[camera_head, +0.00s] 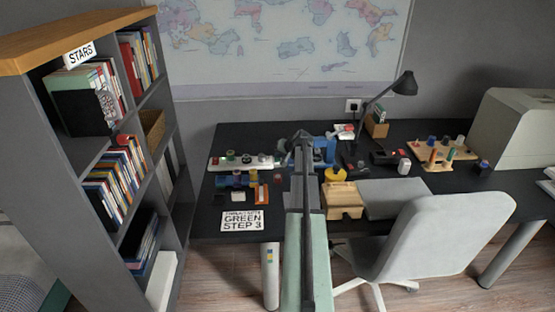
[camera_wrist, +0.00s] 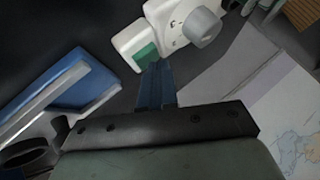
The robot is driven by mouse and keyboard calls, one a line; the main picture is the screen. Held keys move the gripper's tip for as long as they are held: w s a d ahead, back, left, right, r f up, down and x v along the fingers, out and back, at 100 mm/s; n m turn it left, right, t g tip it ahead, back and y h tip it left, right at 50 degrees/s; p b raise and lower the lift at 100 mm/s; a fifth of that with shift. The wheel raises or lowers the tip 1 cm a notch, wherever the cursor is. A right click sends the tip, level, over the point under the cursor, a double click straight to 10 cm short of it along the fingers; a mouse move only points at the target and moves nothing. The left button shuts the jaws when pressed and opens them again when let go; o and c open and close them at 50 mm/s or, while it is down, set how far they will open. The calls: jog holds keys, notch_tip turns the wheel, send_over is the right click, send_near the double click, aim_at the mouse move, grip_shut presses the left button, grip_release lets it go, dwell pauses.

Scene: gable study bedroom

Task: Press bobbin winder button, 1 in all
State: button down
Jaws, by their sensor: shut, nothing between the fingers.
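In the wrist view a small white device (camera_wrist: 130,38) has a green button-like patch (camera_wrist: 146,53) on it. Beside it is a white part with a round grey knob (camera_wrist: 204,27). This looks like the bobbin winder, but I cannot be sure. My gripper (camera_wrist: 156,68) is shut and empty, with its dark blue fingertips right at the near edge of the green patch. I cannot tell whether they touch it. In the head view my arm reaches over the desk (camera_head: 400,133) and hides the fingertips. A white item (camera_head: 344,128) at the back may be the same device.
A blue and white object (camera_wrist: 75,92) lies left in the wrist view. The desk holds a white strip with knobs (camera_head: 222,163), a yellow round item (camera_head: 335,174), a wooden box (camera_head: 342,201), a lamp (camera_head: 404,84) and a sign (camera_head: 243,220). A chair (camera_head: 425,235) stands in front.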

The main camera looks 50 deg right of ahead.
aim_at(279, 160)
jog(key=shift+r, duration=0.85)
jog(key=shift+r, duration=0.1)
jog(key=shift+r, duration=2.4)
